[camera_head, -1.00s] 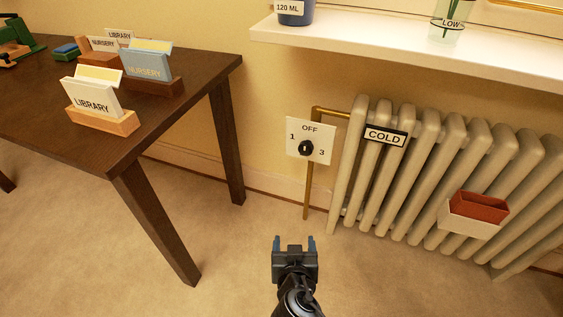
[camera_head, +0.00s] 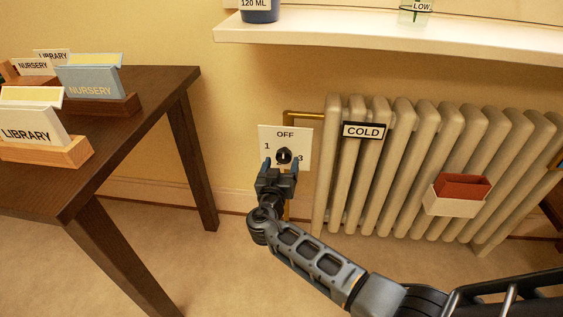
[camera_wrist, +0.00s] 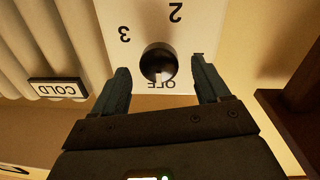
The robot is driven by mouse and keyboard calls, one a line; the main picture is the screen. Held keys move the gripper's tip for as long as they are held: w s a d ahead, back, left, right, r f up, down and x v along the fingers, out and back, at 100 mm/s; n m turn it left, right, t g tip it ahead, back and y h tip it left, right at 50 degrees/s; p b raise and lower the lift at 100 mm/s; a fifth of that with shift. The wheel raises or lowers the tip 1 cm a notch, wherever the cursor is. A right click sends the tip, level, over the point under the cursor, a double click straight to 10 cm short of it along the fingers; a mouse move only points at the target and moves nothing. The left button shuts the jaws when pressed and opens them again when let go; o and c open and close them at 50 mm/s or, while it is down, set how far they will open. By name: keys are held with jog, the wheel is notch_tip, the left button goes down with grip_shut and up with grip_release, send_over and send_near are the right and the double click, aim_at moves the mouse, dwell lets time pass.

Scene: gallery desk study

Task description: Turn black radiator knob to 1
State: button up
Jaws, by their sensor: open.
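The black radiator knob (camera_head: 284,155) sits on a white wall plate (camera_head: 268,134) marked OFF at the top, 1 at the left and 3 at the right. In the wrist view the plate is upside down, with 2 and 3 readable beside the round knob (camera_wrist: 158,60). A pale mark shows on the knob's side towards OFF, perhaps its pointer or a reflection. My gripper (camera_head: 281,166) is open in front of the knob. In the wrist view its fingers (camera_wrist: 163,82) stand apart on either side of the knob, with visible gaps; contact cannot be told.
A ribbed radiator (camera_head: 402,160) with a COLD sign (camera_head: 363,130) and a hung box (camera_head: 455,203) stands right of the plate. A white shelf (camera_head: 390,41) runs above. A dark table (camera_head: 150,95) with card holders is at left. A brass pipe runs behind my gripper.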

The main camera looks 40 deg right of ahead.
jog(key=shift+x, duration=1.15)
jog(key=c, duration=1)
